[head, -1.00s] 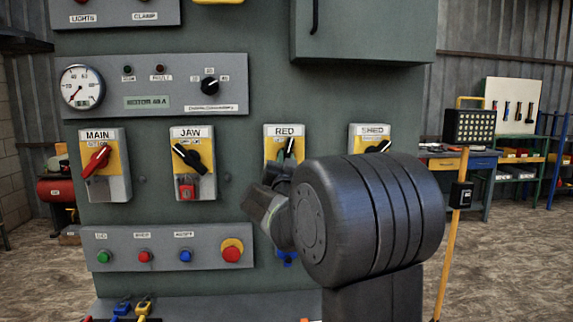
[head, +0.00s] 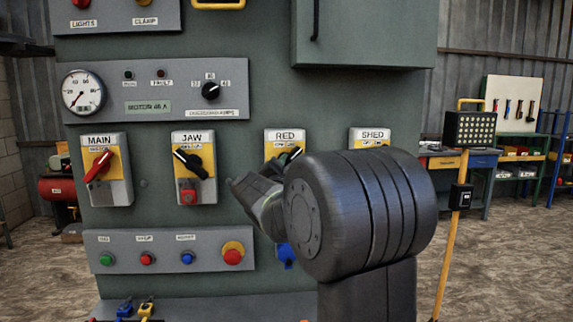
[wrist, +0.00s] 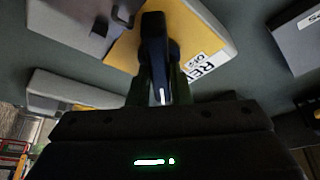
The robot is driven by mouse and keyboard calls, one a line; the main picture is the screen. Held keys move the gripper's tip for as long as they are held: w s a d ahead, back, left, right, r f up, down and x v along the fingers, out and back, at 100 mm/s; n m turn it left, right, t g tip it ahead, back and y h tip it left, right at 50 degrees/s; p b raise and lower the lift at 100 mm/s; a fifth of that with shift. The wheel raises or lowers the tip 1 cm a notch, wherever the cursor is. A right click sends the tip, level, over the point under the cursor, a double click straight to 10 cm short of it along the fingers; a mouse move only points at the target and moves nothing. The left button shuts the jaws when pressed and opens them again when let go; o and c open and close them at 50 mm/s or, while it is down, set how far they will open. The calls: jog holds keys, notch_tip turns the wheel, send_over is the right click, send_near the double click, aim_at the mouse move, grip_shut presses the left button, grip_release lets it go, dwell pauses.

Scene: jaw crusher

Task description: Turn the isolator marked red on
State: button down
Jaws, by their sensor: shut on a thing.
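The isolator marked RED (head: 285,136) is a grey box with a yellow plate on the panel, third in a row. Its black handle (wrist: 154,45) has a white line and stands between my fingers in the wrist view. My gripper (wrist: 158,88) is shut on this handle. In the head view my gripper (head: 277,167) covers most of the isolator's lower part, and only the handle's upper end shows, tilted to the right. A blue object (head: 286,256) shows below, partly behind my arm.
The MAIN isolator (head: 122,190) with a red handle and the JAW isolator (head: 207,190) with a red padlock stand to the left. The SHED isolator (head: 369,136) is right, mostly hidden by my wrist. A push-button panel (head: 209,262) lies below left.

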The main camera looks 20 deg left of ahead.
jog(key=c, duration=1.3)
grip_release()
jog(key=b+v, duration=0.1)
jog(key=v, duration=1.3)
jog(key=shift+w+f+b, duration=0.1)
jog(key=shift+b, duration=0.3)
jog(key=shift+w, duration=0.1)
jog(key=p+x, duration=0.1)
jog(key=x, duration=1.2)
jog(key=shift+w+a+r+p, duration=0.1)
jog(key=shift+w+r+p, duration=0.15)
jog(key=shift+w+p, duration=0.1)
jog(key=shift+s, duration=0.2)
